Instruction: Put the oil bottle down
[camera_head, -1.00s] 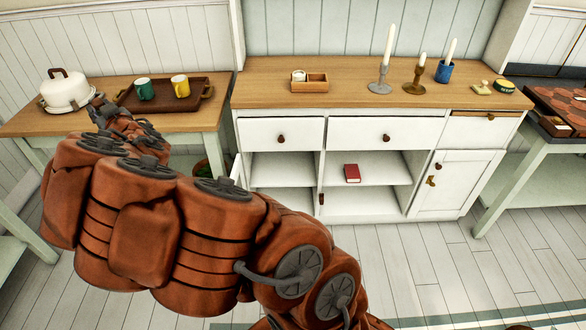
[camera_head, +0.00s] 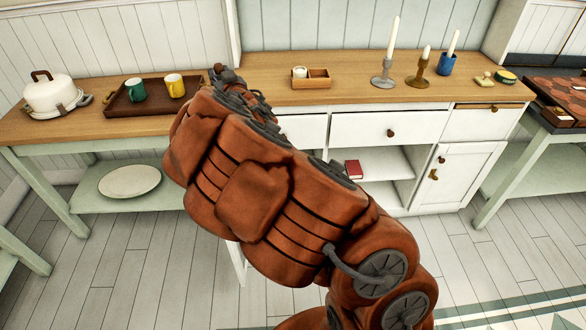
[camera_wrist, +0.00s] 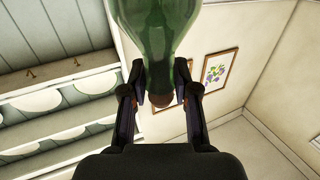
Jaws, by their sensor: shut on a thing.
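The oil bottle (camera_wrist: 165,28) is green glass and fills the top middle of the wrist view. Its brown stopper end (camera_wrist: 163,100) points down toward my palm in that picture. My gripper (camera_wrist: 160,78) is shut on the bottle, with one finger on each side of its narrow part. In the head view my arm rises over the front of the white cabinet and hides the bottle. Only the dark wrist end (camera_head: 220,74) shows there, near the join of the table and the cabinet.
The left table (camera_head: 55,128) bears a cake dome (camera_head: 48,95) and a brown tray (camera_head: 120,107) with two mugs. The cabinet top (camera_head: 350,92) holds a small wooden box (camera_head: 318,79) and candlesticks, with free wood between them. A plate (camera_head: 130,181) lies on the table's lower shelf.

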